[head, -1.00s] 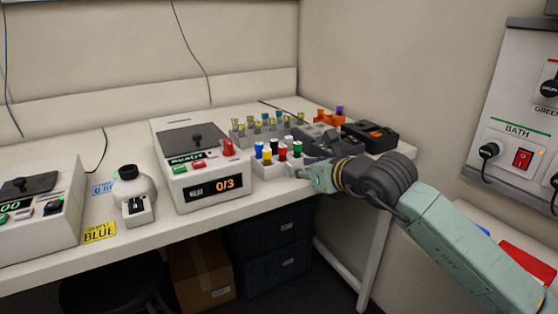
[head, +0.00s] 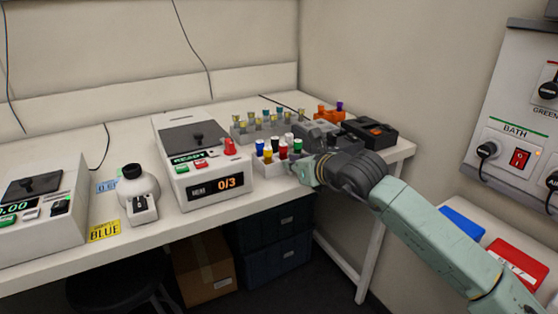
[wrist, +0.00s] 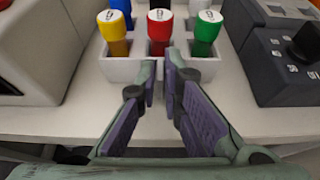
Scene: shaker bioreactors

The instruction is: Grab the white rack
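The white rack (head: 271,170) stands on the bench, right of the white machine, holding several vials with coloured caps. In the wrist view its front wall (wrist: 123,70) faces my gripper, with yellow, red and green caps in the front row. My gripper (wrist: 161,75) is open, its two purple-padded fingers apart and nothing clearly between them. The fingertips are at the rack's front edge, below the red-capped vial (wrist: 159,30); I cannot tell if they touch it. In the head view my gripper (head: 301,171) is at the rack's right front side and partly hides it.
The white machine (head: 216,204) showing 0/3 stands close on the left. Dark grey equipment (wrist: 285,55) is close on the right. A grey rack of vials (head: 240,133) is behind. The bench's front edge lies below my gripper.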

